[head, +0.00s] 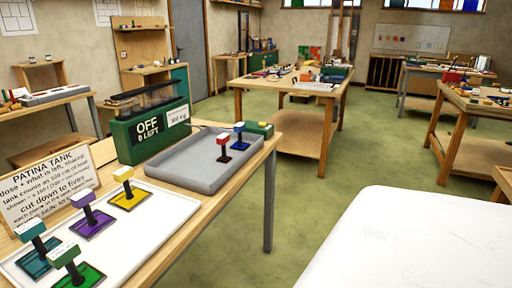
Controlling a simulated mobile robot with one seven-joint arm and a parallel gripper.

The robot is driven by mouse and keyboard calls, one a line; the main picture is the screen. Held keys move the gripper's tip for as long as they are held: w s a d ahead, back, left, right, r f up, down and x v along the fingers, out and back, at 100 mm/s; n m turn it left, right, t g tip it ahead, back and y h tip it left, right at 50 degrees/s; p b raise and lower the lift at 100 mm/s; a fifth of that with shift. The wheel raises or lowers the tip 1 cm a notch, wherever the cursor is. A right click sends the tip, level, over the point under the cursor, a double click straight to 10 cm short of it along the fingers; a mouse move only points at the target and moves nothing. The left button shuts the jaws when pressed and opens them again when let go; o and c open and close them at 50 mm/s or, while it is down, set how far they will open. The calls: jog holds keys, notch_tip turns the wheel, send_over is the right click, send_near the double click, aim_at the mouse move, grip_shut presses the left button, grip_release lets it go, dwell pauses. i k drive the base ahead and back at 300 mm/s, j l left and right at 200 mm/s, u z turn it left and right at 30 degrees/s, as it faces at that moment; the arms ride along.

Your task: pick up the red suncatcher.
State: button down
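A small red-topped piece (222,140), which looks like the red suncatcher, stands upright in the grey tray (180,178) on the near workbench. It has a red block on top, a thin stem and a dark flat base. A similar blue-topped piece (239,129) stands just behind it to the right, close by. My gripper is not in view.
A green box marked OFF (150,133) stands left of the grey tray. A white board (148,215) in front holds several similar pieces in yellow, purple, teal and green. A text sign (48,185) stands at left. Green floor (300,200) is clear right of the bench.

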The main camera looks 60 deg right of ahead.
aim_at(223, 139)
jog(key=z, duration=1.4)
jog(key=i+u, duration=0.25)
jog(key=i, duration=0.3)
jog(key=i+l+u, duration=0.1)
jog(key=i+u, duration=0.15)
jog(key=i, duration=0.3)
jog(key=i+l+u, duration=0.25)
jog(key=i, duration=0.3)
